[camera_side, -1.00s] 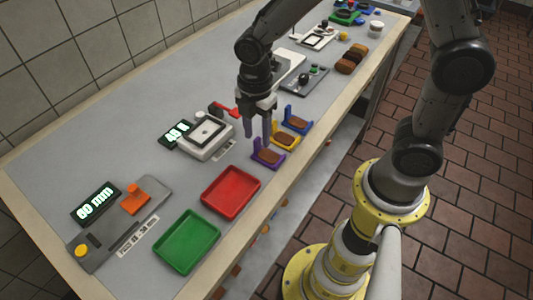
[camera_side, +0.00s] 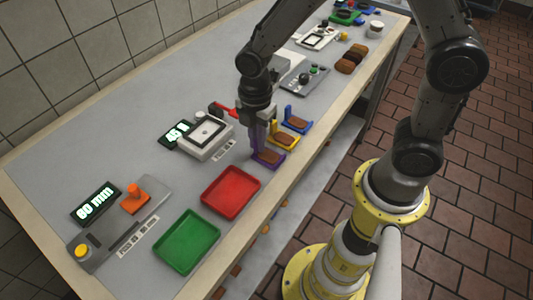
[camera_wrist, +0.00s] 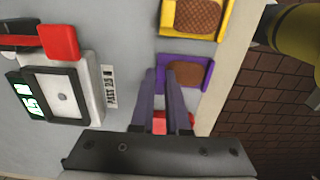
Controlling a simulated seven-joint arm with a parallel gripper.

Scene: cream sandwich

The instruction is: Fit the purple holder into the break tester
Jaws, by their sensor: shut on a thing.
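The purple holder (camera_side: 279,166) sits on the bench near its front edge, with a brown biscuit-like piece in it. It also shows in the wrist view (camera_wrist: 187,56), flat below my fingers. My gripper (camera_side: 256,150) points down at the holder's left end, shut on its raised end; in the wrist view the fingertips (camera_wrist: 161,74) reach its left edge. The fingers hide part of it. A white device (camera_side: 207,134) with a dark-framed square top and green-lit display stands to the left. A grey slotted device (camera_side: 150,205) with an orange block reads 60 mm. I cannot tell which is the break tester.
Yellow (camera_side: 293,144) and blue (camera_side: 302,125) holders stand just behind the purple one. A red tray (camera_side: 231,193) and a green tray (camera_side: 187,242) lie to the front left. A grey button panel (camera_side: 304,78) stands farther back.

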